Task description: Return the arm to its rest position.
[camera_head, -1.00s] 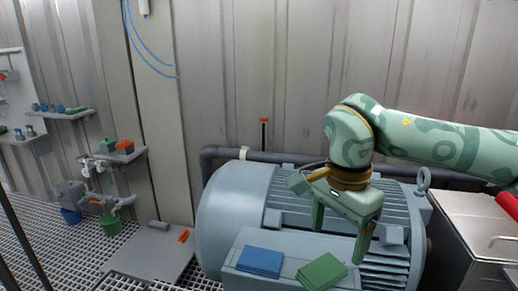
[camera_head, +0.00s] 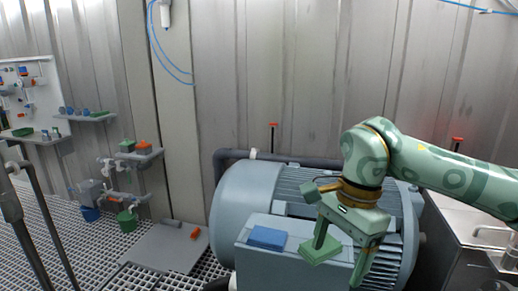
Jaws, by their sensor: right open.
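My right arm comes in from the right, and my right gripper (camera_head: 338,264) is open, its two fingers pointing down and apart. It is over the front right of the big grey motor (camera_head: 240,205). A green block (camera_head: 316,254) lies on the motor's box-shaped front part (camera_head: 290,272), with a blue block (camera_head: 267,238) to its left. The left finger overlaps the green block in the picture; whether they touch I cannot tell. The right finger hangs to the right of the green block. My left gripper is out of view.
A steel cabinet (camera_head: 462,262) stands right of the motor. A pipe (camera_head: 230,154) runs behind it along the wall. At left are shelves (camera_head: 88,117) with small parts and blue and green buckets (camera_head: 127,221) on the grated floor. A grey plate (camera_head: 165,248) lies on the floor.

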